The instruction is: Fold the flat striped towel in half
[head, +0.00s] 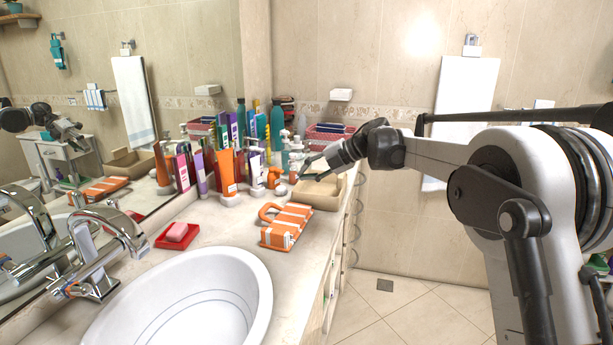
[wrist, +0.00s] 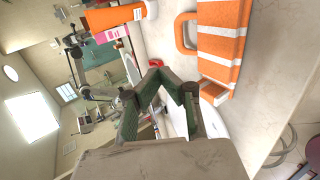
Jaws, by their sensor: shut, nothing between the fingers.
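The orange-and-white striped towel (head: 287,226) lies on the counter near its front edge, to the right of the sink. It looks like a compact rectangle with some thickness, and an orange loop (head: 267,212) sticks out at its left. In the wrist view the towel (wrist: 222,42) is at the upper right, with the loop beside it. My gripper (head: 303,167) is in the air above the counter, behind the towel and near a beige tray. In the wrist view my gripper (wrist: 157,72) has its green fingers together, with nothing between them. It is apart from the towel.
A white sink (head: 185,300) and chrome faucet (head: 95,250) stand at the left, with a red soap dish (head: 178,236) behind the sink. An orange tube (head: 228,172) and several bottles crowd the back. The beige tray (head: 320,198) lies beyond the towel. Counter between sink and towel is bare.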

